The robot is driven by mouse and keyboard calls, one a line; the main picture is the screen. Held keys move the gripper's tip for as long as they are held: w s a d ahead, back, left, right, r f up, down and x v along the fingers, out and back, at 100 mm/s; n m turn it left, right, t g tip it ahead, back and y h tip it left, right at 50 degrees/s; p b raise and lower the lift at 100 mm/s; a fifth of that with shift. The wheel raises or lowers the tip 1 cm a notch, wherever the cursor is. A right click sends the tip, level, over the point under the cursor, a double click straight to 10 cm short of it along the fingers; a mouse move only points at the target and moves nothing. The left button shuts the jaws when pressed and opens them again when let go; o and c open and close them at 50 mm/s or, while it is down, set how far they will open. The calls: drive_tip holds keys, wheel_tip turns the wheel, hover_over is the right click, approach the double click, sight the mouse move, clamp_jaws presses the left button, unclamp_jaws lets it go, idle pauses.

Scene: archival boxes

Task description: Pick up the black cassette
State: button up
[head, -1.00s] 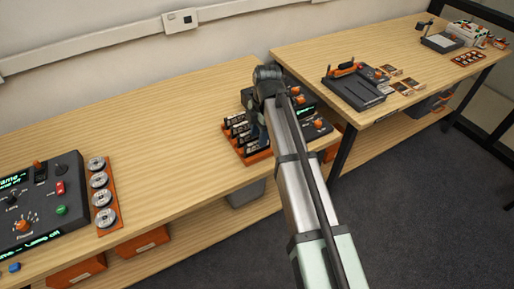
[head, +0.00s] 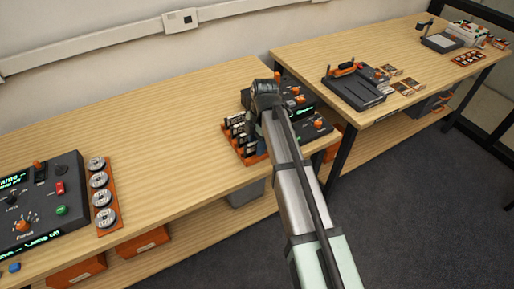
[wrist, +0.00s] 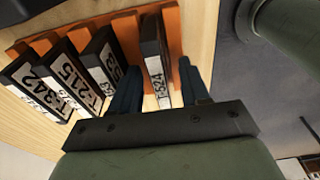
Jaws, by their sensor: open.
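Several black cassettes with white labels stand in a row in an orange rack (head: 256,158). In the wrist view the one at the right end, labelled T-524 (wrist: 154,50), stands upright between the two dark blue fingers of my gripper (wrist: 157,80). The fingers are open, one on each side of it. I cannot tell whether either finger touches it. To its left are other black cassettes, including T-215 (wrist: 67,72) and T-342 (wrist: 36,78). In the head view my arm hides the gripper's fingers and part of the rack.
A dark console (head: 318,127) stands close to the right of the rack, partly behind my arm. Another console (head: 50,200) and an orange tray of reels (head: 112,226) are at left. The wooden bench (head: 165,120) is bare between.

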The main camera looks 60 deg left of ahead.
drive_tip(key=shift+f, duration=0.1)
idle(0.3)
clamp_jaws()
